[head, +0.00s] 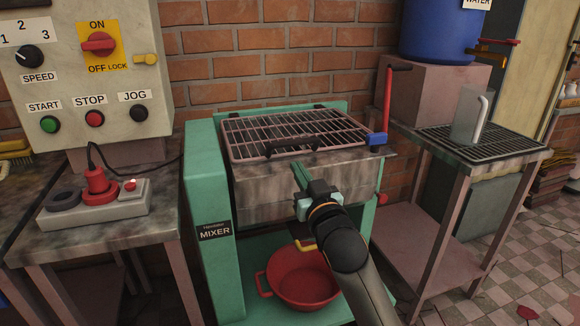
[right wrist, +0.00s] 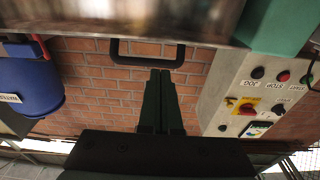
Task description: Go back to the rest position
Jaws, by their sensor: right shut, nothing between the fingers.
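My right gripper (head: 300,176) is in the middle of the head view, in front of the metal trough of the green mixer (head: 214,270). Its two green fingers are together with nothing between them; they also show closed in the right wrist view (right wrist: 160,76). The mixer's grid lid (head: 245,141) lies over the trough, and its black handle (head: 292,146) is just beyond the fingertips in the head view. In the right wrist view the handle (right wrist: 147,62) appears close to the fingertips; I cannot tell whether they touch. My left gripper is not in view.
A red basin (head: 302,280) sits on the mixer's lower shelf, below my right arm. A control panel (head: 75,75) and a power strip (head: 95,208) stand on the left table. A blue barrel (head: 437,35) and a metal stand with a grating (head: 500,145) are at right.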

